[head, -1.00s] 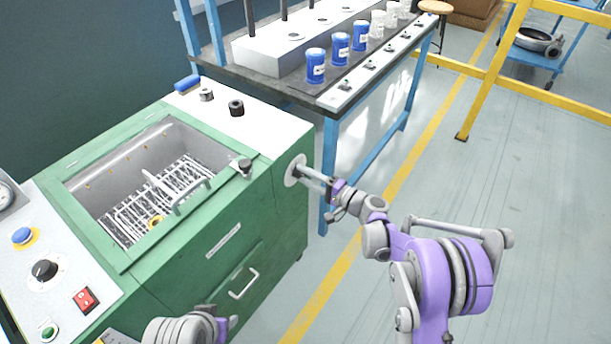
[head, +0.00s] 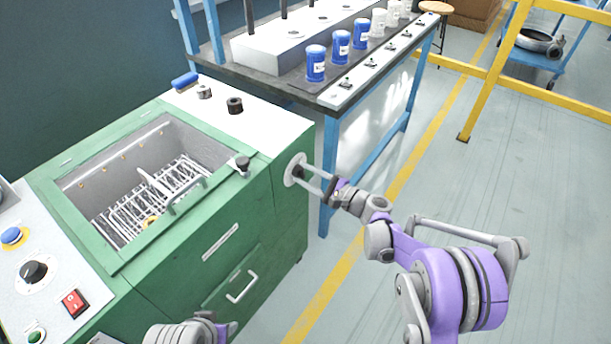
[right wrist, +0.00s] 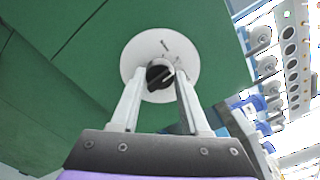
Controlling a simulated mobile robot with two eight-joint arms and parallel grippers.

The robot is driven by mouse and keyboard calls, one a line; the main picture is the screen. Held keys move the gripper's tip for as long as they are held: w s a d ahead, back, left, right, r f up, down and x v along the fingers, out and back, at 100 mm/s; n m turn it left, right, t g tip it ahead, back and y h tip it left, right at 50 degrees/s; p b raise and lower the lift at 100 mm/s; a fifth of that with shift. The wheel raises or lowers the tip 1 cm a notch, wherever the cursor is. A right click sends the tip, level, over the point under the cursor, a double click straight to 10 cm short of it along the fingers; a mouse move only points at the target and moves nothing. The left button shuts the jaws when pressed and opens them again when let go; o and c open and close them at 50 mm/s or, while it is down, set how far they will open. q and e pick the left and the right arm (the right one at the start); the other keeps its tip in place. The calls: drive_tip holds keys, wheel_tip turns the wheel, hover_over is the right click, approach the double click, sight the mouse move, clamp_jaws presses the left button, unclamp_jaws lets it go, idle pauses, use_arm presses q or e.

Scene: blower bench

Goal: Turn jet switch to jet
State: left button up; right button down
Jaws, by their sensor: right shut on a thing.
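The jet switch is a black knob (right wrist: 159,76) on a round white plate (right wrist: 138,56), fixed to the right side of the green machine. In the head view the white plate (head: 291,168) shows at the machine's upper right side, with the knob partly covered by the fingers. My right gripper (head: 307,175) is shut on the knob, one finger on each side of it. The plate's markings are too small to read. Of my left arm only a link shows at the bottom; its gripper is hidden.
The green machine (head: 220,267) has an open basin with a wire basket (head: 150,200). Its front panel has a black dial (head: 34,271) and a red switch (head: 74,303). A blue-legged bench (head: 345,94) with blue and white jars stands behind. The floor to the right is clear up to a yellow rail.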

drive_tip(key=shift+m, duration=0.5)
drive_tip(key=shift+c, duration=2)
unclamp_jaws()
drive_tip(key=v, duration=1.1)
drive_tip(key=shift+p, duration=0.4)
drive_tip(key=shift+a, duration=0.1)
